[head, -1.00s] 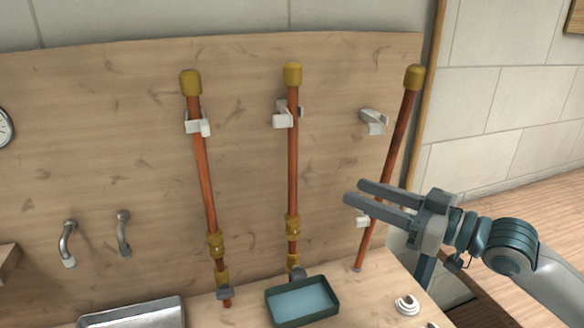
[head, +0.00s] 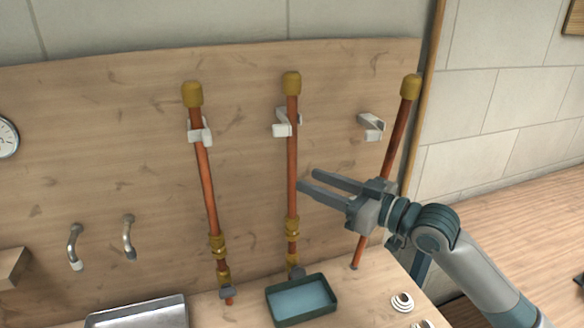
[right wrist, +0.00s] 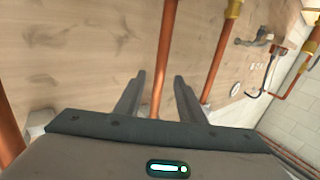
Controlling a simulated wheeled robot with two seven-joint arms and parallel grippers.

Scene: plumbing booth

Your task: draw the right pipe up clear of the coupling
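Three copper pipes with brass caps stand against the wooden board. The middle pipe (head: 292,150) passes its white clip (head: 283,130) and runs down to a brass coupling (head: 292,228). The rightmost pipe (head: 395,135) leans, apart from its clip (head: 371,124). My right gripper (head: 308,180) is open and empty, its fingertips just right of the middle pipe, above the coupling. In the right wrist view a copper pipe (right wrist: 166,55) shows between the spread fingers (right wrist: 159,75); contact cannot be told. My left gripper is out of view.
The left pipe (head: 205,180) has its own clip and coupling (head: 217,245). A green tray (head: 301,318) sits below the middle pipe, a metal tray (head: 135,318) to its left. White rings (head: 402,302) lie at right. Two curved metal spouts (head: 129,238) are at left.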

